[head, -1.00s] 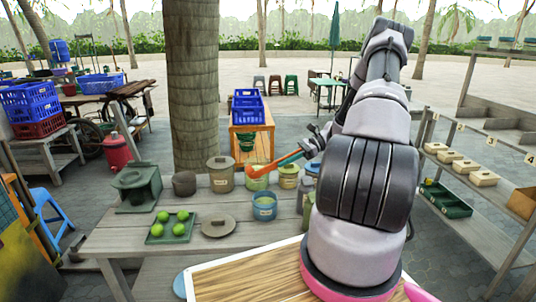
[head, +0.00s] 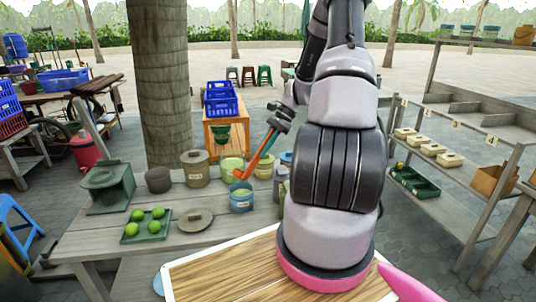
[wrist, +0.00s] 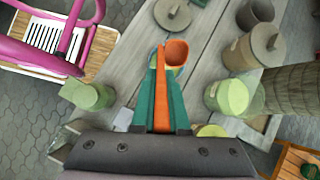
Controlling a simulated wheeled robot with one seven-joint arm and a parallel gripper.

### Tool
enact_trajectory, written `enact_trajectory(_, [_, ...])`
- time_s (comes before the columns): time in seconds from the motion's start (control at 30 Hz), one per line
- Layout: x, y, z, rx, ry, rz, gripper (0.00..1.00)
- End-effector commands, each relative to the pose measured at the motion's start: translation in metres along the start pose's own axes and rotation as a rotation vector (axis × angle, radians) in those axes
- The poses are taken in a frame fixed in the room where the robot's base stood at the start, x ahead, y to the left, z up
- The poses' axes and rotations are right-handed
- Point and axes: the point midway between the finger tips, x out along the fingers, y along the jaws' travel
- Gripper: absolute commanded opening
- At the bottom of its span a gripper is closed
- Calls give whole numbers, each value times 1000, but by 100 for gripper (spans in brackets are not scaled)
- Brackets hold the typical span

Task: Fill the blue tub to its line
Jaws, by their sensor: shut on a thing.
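The blue tub (head: 241,204) stands on the wooden table with a pale label on its front. Pale greenish contents show inside it; its line cannot be made out. My gripper (head: 266,145) is shut on the handle of an orange ladle (head: 240,173), tilted down to the left. In the head view the ladle's cup appears over the back rim of the tub; exact height is unclear. The wrist view shows the ladle's orange cup (wrist: 176,52) beyond my teal fingers (wrist: 161,100).
A green-yellow pot (head: 232,163), a yellowish jar (head: 263,168) and a lidded brown pot (head: 195,170) stand close around the tub. A loose lid (head: 194,220) and a green tray (head: 146,233) with several green fruits lie to the left.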

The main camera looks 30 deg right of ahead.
Motion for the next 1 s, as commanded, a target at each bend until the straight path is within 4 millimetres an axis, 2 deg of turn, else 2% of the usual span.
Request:
enact_trajectory(0.13, [4,0,23,-31,163,3,0])
enact_trajectory(0.43, [14,1,50,-66,405,1,0])
enact_trajectory(0.63, [18,2,62,-80,512,2,0])
enact_trajectory(1.0, [22,3,72,-88,618,3,0])
